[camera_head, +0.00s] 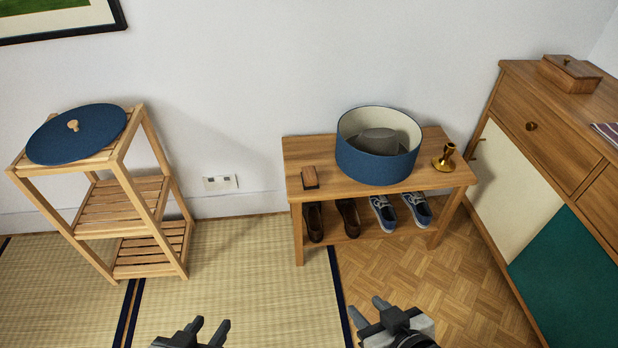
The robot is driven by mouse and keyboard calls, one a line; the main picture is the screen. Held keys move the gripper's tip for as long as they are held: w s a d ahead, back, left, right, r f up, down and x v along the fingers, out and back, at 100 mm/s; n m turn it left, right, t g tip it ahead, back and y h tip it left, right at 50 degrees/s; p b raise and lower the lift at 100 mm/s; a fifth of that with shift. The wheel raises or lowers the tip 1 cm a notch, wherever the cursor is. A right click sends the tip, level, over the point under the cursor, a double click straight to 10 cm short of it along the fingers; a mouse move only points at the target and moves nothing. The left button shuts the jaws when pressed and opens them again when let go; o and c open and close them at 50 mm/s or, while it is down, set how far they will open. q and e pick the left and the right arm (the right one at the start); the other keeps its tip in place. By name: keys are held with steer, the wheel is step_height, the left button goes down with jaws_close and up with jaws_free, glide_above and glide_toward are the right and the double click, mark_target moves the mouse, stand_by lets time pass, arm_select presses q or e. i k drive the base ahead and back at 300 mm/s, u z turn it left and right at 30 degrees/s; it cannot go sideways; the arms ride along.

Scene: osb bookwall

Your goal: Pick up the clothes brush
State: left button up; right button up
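The clothes brush (310,177), a small wooden block with a dark underside, lies on the left end of the wooden shoe bench (440,180). It is just left of a round blue box. My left gripper (207,325) is at the bottom of the view, over the tatami, its two fingers apart and nothing between them. My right gripper (373,306) is at the bottom, right of the left one, its fingers apart and empty. Both are well short of the bench and the brush.
The open blue hat box (375,164) holds a grey hat (379,142). A brass candlestick (444,157) stands at the bench's right. Shoes (383,212) fill the lower shelf. A slatted rack (120,215) bears a blue lid (77,134). A cabinet (520,190) stands right.

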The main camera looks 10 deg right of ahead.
mark_target(308, 173)
steer(key=z, duration=0.6)
steer(key=i, duration=1.25)
steer(key=u, duration=0.8)
steer(key=i, duration=0.35)
steer(key=u, duration=0.35)
